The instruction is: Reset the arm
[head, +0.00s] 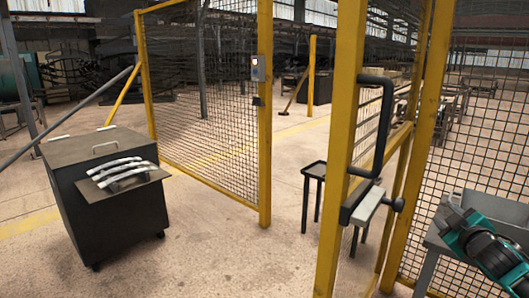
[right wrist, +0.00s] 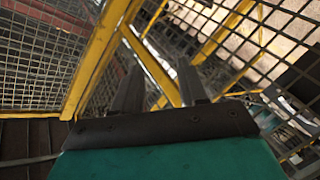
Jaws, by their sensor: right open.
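My right arm with its teal and black gripper (head: 456,212) comes in at the lower right of the head view, in front of the grey table and mesh fence. In the right wrist view the two dark fingers of the right gripper (right wrist: 160,76) stand apart with nothing between them. Yellow fence bars and mesh show beyond them. My left gripper is not in the head view.
A yellow post (head: 342,150) with a black handle (head: 383,125) and a latch stands left of my right arm. A mesh gate (head: 205,100) stands open. A dark wheeled cabinet (head: 85,215) holds curved metal springs (head: 122,170). A small black table (head: 316,170) stands behind the post. The floor between is clear.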

